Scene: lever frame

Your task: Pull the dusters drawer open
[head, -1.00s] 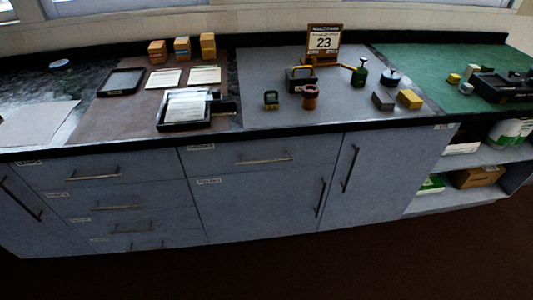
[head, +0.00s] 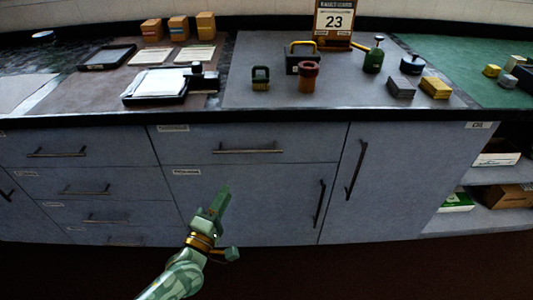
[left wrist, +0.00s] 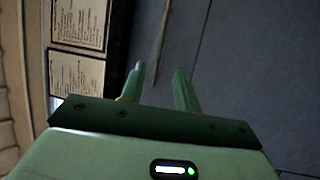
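A grey-blue cabinet front holds several drawers with thin bar handles and small labels too small to read, so I cannot tell which is the dusters drawer. A wide drawer (head: 300,145) sits top middle, with a horizontal handle (head: 248,150). Narrower drawers (head: 110,150) are stacked to its left. My left gripper (head: 223,190) is in front of the cabinet door, below the wide drawer's handle and apart from it. In the left wrist view my left gripper (left wrist: 159,76) is open and empty. A bar handle (left wrist: 160,45) shows beyond its fingers. My right gripper is out of view.
A cabinet door (head: 400,180) with a vertical handle and open shelves (head: 485,222) are at right.

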